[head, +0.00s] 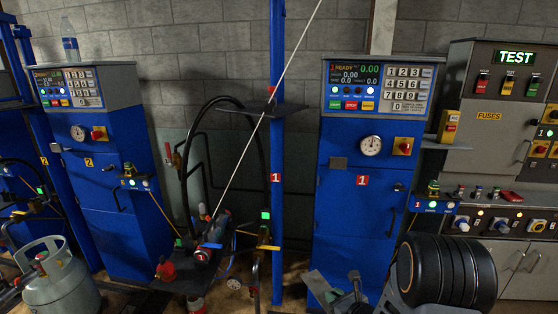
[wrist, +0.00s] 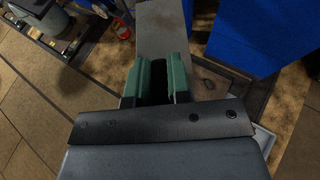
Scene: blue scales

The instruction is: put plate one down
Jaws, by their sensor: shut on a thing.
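My gripper (wrist: 155,82) shows in the wrist view with two green finger pads close together and a dark gap between them. It is shut on a flat grey plate (wrist: 160,28), which runs away from the pads toward the top of the picture. The part between the pads is hidden. In the head view a tilted grey flat piece (head: 320,288) at the bottom centre, beside my dark gripper parts, looks like the same plate. No number shows on it. The blue cabinet (head: 352,225) with a red label 1 stands behind it.
A blue post (head: 277,160) marked 1 stands left of that cabinet. A small platform (head: 190,282) with a hose and filling head is beside it. A grey gas cylinder (head: 58,275) stands at the far left. Brown floor (wrist: 45,130) shows in the wrist view.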

